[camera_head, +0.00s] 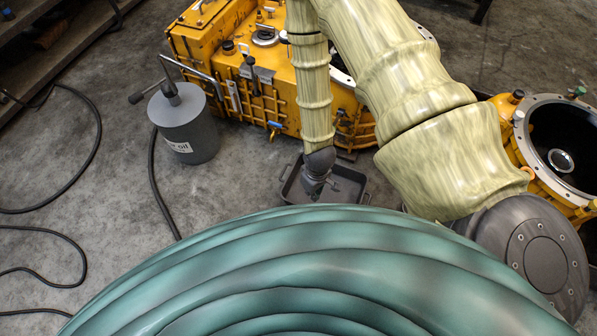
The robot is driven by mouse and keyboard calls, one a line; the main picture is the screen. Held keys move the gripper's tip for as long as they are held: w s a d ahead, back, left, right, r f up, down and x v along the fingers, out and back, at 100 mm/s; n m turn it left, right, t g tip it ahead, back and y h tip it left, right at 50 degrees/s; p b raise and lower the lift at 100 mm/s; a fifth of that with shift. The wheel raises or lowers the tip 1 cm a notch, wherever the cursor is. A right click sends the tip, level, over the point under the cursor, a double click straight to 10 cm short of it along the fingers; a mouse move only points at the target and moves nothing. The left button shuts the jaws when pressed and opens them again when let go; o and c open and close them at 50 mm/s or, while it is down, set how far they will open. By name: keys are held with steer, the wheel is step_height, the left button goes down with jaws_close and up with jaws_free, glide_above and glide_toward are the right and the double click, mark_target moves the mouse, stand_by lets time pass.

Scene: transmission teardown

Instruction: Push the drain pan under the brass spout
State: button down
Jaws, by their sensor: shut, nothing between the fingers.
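The drain pan (347,187) is a shallow dark grey tray with small handles, flat on the concrete floor in front of the yellow transmission housing (205,57). My green body covers the floor just below its near edge. A small tap with a blue lever and a brass-coloured body, seemingly the brass spout (273,134), sticks out low on the housing's front, up and left of the pan. My gripper (315,191) points down over the left part of the pan, shut and empty. I cannot tell whether it touches the pan.
A grey oil can (184,125) with a pump handle stands left of the pan, with a black hose (157,190) beside it. Another yellow housing (545,150) with a round opening is at the right. Floor between can and pan is clear. Cables lie far left.

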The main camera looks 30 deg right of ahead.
steer(key=w+d+f+n+b, duration=0.2)
steer(key=w+d+f+b, duration=0.2)
steer(key=w+f+b, duration=0.8)
steer(key=n+b, duration=0.2)
steer(key=b, duration=1.1)
glide_above(298, 176)
steer(key=s+d, duration=0.1)
steer(key=s, duration=0.6)
steer(key=shift+h, duration=0.3)
steer(key=f, duration=1.7)
steer(key=shift+w+f, duration=0.25)
steer(key=shift+f, duration=0.1)
steer(key=shift+w+a+f+b, duration=0.2)
steer(key=shift+w+a+b, duration=0.35)
steer(key=shift+w+b, duration=0.25)
steer(key=shift+w+a+r+b, duration=0.2)
steer(key=shift+w+a+b, duration=0.3)
steer(key=shift+w, duration=0.4)
steer(key=shift+a, duration=0.1)
steer(key=shift+w+a, duration=0.1)
